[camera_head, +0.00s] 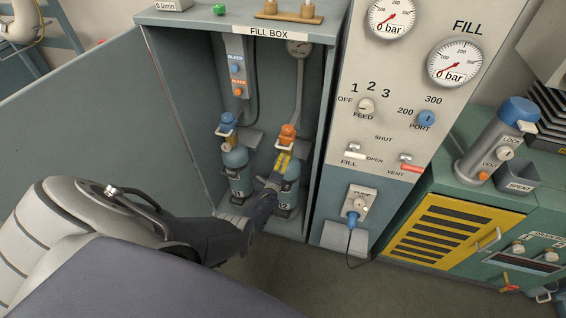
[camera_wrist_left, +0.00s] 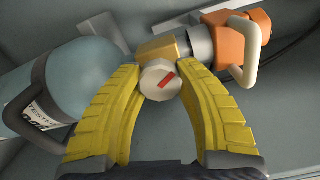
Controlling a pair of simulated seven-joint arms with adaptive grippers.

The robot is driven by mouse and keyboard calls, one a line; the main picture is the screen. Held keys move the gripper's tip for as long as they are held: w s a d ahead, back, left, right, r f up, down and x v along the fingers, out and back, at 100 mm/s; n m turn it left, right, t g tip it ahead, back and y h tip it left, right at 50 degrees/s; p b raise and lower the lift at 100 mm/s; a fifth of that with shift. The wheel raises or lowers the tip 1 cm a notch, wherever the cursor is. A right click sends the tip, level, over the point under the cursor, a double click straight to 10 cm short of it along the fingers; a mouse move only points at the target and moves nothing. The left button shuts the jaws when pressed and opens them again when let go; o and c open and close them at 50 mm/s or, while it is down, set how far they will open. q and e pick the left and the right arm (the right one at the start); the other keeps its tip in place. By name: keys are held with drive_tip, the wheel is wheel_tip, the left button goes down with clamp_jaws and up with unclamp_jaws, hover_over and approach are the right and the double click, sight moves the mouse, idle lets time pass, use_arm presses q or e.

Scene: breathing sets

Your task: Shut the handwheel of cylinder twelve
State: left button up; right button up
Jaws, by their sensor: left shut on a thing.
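Cylinder twelve (camera_head: 292,172) is a blue-grey bottle standing at the right inside the open fill box (camera_head: 318,120). An orange connector (camera_head: 287,133) sits on its valve and shows at upper right in the left wrist view (camera_wrist_left: 238,48). My left gripper (camera_head: 282,162) reaches in from the front at the valve. In the left wrist view its yellow fingers (camera_wrist_left: 161,85) are shut on the handwheel (camera_wrist_left: 150,84), a pale round knob with a red mark on its face. The fingers cover the handwheel in the head view. My right gripper is out of view.
Cylinder eleven (camera_head: 236,160) stands left of cylinder twelve with a blue connector (camera_head: 227,122). The box's open door (camera_head: 90,130) spans the left. The fill panel (camera_head: 380,140) stands close on the right, with a green cabinet (camera_head: 450,220) beyond.

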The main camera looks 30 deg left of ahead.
use_arm(q)
drive_tip(key=m, duration=0.6)
drive_tip(key=shift+w, duration=0.1)
drive_tip(key=shift+m, duration=0.4)
idle(0.3)
drive_tip(key=o, duration=1.3)
drive_tip(key=shift+o, duration=0.2)
drive_tip(key=shift+s, duration=0.2)
drive_tip(key=v, duration=1.1)
drive_tip(key=shift+s+d, duration=0.2)
drive_tip(key=shift+s, duration=0.1)
